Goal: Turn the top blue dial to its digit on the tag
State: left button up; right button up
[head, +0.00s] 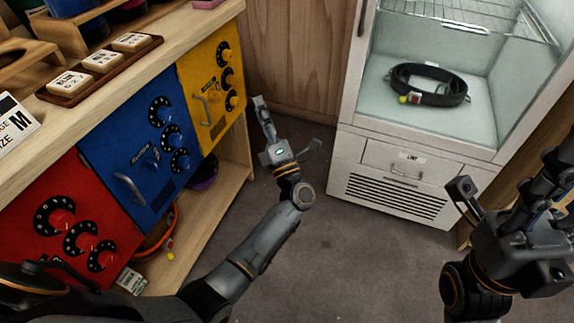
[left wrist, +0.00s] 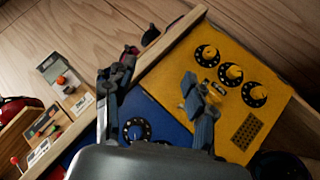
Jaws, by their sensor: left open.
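The blue door (head: 120,150) carries a column of three black-ringed dials with blue knobs; the top blue dial (head: 160,111) is unobstructed in the head view. Its pointer setting is too small to read. Several small tags lie in a wooden tray on the counter; the leftmost tag (head: 69,82) seems to read BLUE, its digits unclear. My left gripper (head: 288,122) is open and empty, right of the yellow door and away from the blue dials. In the left wrist view a blue dial (left wrist: 136,130), seemingly the top one, shows between the fingers, partly near my gripper's body. My right gripper (head: 512,185) looks open and empty.
The yellow door (head: 202,98) with dials and a handle adjoins the blue one; a red door (head: 60,235) is on its other side. The blue door's handle (head: 130,190) sticks out. A white glass-fronted cabinet (head: 345,150) holds a black belt (head: 452,90). The floor between is clear.

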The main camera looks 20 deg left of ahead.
pick_arm(q)
jog(key=s+d+f+m+h+p, duration=0.1)
jog(key=d+f+m+h+p, duration=0.1)
jog(key=f+m+h, duration=0.3)
jog(key=s+d+f+m+h+p, duration=0.1)
jog(key=d+f+m+h+p, duration=0.1)
jog(key=f+m+h, duration=0.3)
jog(key=d+f+m+t+h+p, duration=0.1)
jog(key=d+f+m+h+p, duration=0.2)
jog(key=f+m+h, duration=0.2)
jog(key=shift+s+f+m+h+p, duration=0.35)
jog(key=shift+f+m, duration=1.2)
jog(key=shift+m, duration=0.65)
jog(key=shift+d, duration=0.1)
